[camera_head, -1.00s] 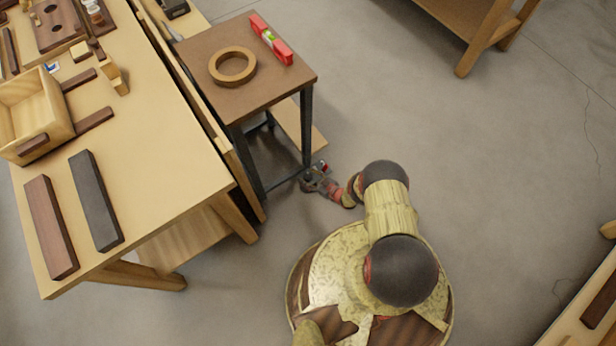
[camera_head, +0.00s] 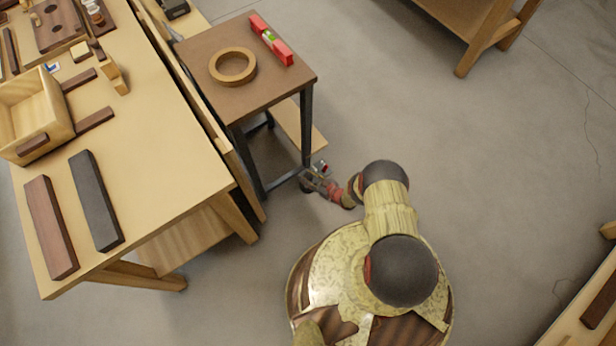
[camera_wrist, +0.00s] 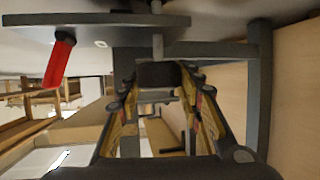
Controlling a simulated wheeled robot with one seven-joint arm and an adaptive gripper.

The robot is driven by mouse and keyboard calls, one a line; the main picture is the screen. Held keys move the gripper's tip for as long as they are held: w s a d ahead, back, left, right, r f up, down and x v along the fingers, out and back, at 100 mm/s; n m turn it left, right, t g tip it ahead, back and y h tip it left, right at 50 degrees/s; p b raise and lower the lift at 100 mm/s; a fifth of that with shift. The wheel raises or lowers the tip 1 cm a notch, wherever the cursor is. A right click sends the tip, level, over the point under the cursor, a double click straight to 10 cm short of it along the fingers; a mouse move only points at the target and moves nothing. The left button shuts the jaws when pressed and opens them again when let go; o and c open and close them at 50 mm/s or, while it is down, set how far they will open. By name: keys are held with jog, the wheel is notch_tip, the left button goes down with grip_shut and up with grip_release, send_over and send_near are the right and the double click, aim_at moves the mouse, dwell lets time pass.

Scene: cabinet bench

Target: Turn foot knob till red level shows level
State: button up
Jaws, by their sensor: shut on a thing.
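The red level (camera_head: 270,40) lies on the small brown-topped table (camera_head: 190,48), near its far right edge. Its vial shows as a small pale green patch, and the bubble is too small to read. My gripper (camera_head: 318,178) is low down at the table's near leg, close to the floor. In the wrist view my gripper (camera_wrist: 160,88) has its fingers on both sides of a dark foot knob (camera_wrist: 158,75) and is shut on it. The knob is largely hidden by my gripper in the head view.
A wooden ring (camera_head: 232,80) lies on the small table beside the level. A large workbench (camera_head: 160,170) with blocks and an open box stands close on the left. Open floor (camera_head: 480,190) lies to the right. In the wrist view a red piece (camera_wrist: 59,64) hangs near a grey plate.

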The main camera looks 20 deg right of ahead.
jog(key=shift+m+h, duration=0.3)
jog(key=shift+h, duration=0.1)
jog(key=m+t+h, duration=0.1)
jog(key=m+h, duration=0.2)
jog(key=m+t+h, duration=0.1)
jog(key=m+h, duration=0.1)
jog(key=h, duration=0.1)
jog(key=shift+a+m, duration=0.2)
jog(key=shift+m, duration=0.2)
jog(key=m+h, duration=0.3)
jog(key=h, duration=0.1)
jog(key=shift+g, duration=0.3)
jog(key=shift+d+m+g+h, duration=0.15)
jog(key=shift+m+g+h, duration=0.55)
jog(key=shift+m+h, duration=0.95)
jog(key=shift+o, duration=0.2)
jog(key=shift+h, duration=0.25)
jog(key=o, duration=1.2)
jog(key=shift+d, duration=0.1)
jog(key=v, duration=1.2)
jog(key=shift+w+r, duration=0.1)
jog(key=shift+r, duration=0.1)
